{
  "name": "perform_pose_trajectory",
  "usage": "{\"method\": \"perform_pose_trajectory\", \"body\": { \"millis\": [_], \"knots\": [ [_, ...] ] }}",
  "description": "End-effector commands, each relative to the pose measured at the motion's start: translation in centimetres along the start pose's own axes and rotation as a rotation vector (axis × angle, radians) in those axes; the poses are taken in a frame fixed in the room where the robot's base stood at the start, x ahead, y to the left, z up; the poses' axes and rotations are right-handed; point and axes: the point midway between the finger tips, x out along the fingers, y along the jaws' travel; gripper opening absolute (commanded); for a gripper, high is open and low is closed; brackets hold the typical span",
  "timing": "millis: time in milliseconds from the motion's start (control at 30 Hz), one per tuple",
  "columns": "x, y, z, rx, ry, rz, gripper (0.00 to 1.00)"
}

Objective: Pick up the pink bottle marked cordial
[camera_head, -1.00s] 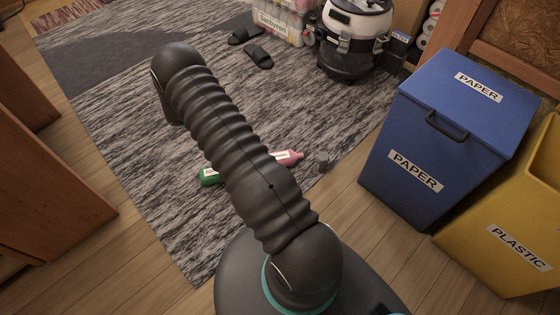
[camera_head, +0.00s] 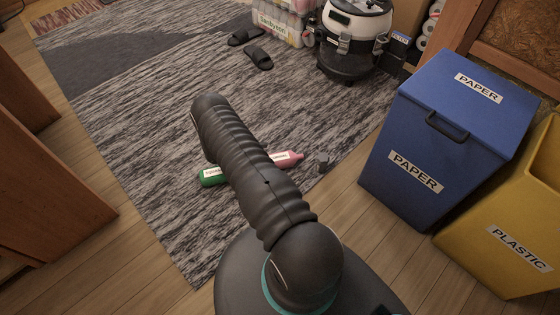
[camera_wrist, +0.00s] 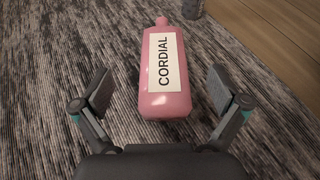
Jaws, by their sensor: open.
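The pink bottle (camera_wrist: 152,99) with a white label reading CORDIAL lies on the grey rug in the wrist view, its neck pointing away from me. My gripper (camera_wrist: 158,92) is open, with one finger on each side of the bottle and a gap on both sides. I cannot tell how far above the rug the fingers are. In the head view the neck end of the pink bottle (camera_head: 288,158) shows to the right of my arm, which hides the rest and my gripper.
A green bottle (camera_head: 212,176) lies left of my arm. A small dark grey object (camera_head: 322,162) is just beyond the pink bottle's neck. A blue PAPER bin (camera_head: 440,140) and a yellow PLASTIC bin (camera_head: 515,225) stand right. Slippers (camera_head: 258,56) and a vacuum (camera_head: 352,40) are farther back.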

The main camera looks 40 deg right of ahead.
Motion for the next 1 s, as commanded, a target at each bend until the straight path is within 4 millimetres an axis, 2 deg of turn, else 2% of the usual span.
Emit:
{"method": "perform_pose_trajectory", "body": {
  "millis": [367, 633, 900, 933, 1000],
  "knots": [
    [2.4, -0.2, 0.0, 0.001, 0.000, -0.001, 0.98],
    [6.0, -0.5, -0.1, 0.001, 0.000, -0.002, 0.98],
    [6.5, -0.4, -0.1, 0.001, 0.000, 0.001, 0.98],
    [6.5, -0.4, -0.1, 0.001, 0.000, 0.001, 0.93],
    [6.5, -0.4, -0.1, 0.001, 0.000, 0.001, 0.75]
  ]
}}
